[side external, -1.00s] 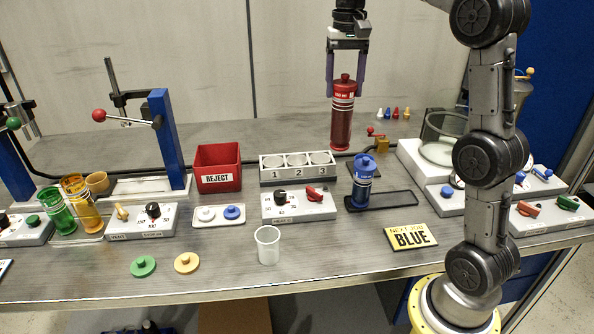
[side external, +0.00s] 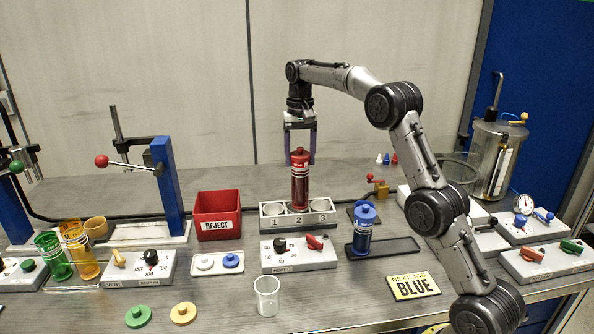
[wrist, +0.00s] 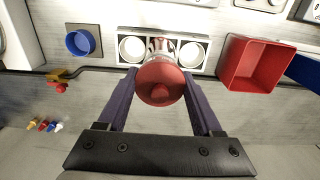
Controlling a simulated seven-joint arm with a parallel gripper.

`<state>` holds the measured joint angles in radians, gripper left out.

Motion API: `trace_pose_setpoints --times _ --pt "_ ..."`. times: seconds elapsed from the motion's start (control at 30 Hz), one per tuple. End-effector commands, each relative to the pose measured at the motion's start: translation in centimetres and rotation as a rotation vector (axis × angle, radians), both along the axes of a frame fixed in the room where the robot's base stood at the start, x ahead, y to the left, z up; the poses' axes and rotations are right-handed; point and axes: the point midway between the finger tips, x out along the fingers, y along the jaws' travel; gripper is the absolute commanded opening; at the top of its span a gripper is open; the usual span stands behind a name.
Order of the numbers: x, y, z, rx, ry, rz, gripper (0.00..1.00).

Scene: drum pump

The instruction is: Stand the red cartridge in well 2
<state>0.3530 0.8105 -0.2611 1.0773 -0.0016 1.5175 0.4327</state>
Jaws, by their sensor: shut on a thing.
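The red cartridge (side external: 300,180) is upright at the middle well of the grey rack (side external: 265,222), whose front is marked 1, 2 and 3. Its lower end lines up with well 2; I cannot tell how deep it sits. My gripper (side external: 300,160) is above the rack, shut on the cartridge's top. In the wrist view the red cap (wrist: 160,82) lies between the two fingers, and it hides most of the middle well. The wells on either side are empty in the wrist view.
The red REJECT bin (side external: 217,226) stands just left of the rack. A control box (side external: 298,256) is in front of the rack, with a clear cup (side external: 266,296) nearer the front edge.

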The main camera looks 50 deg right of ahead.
Motion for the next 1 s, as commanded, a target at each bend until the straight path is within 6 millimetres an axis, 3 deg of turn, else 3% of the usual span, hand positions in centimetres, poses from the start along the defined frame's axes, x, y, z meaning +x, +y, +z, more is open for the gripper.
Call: trace_pose_setpoints --times 0.27,0.5,0.97,1.0 --pt "1.6 -0.6 -1.9 -0.001 -0.004 0.000 0.00" --pt "1.5 -0.5 -4.6 -0.001 -0.003 0.000 0.00" --pt "1.5 -0.5 -5.2 -0.001 -0.003 0.000 0.00" --pt "1.5 -0.5 -5.2 -0.001 -0.002 0.000 0.74"
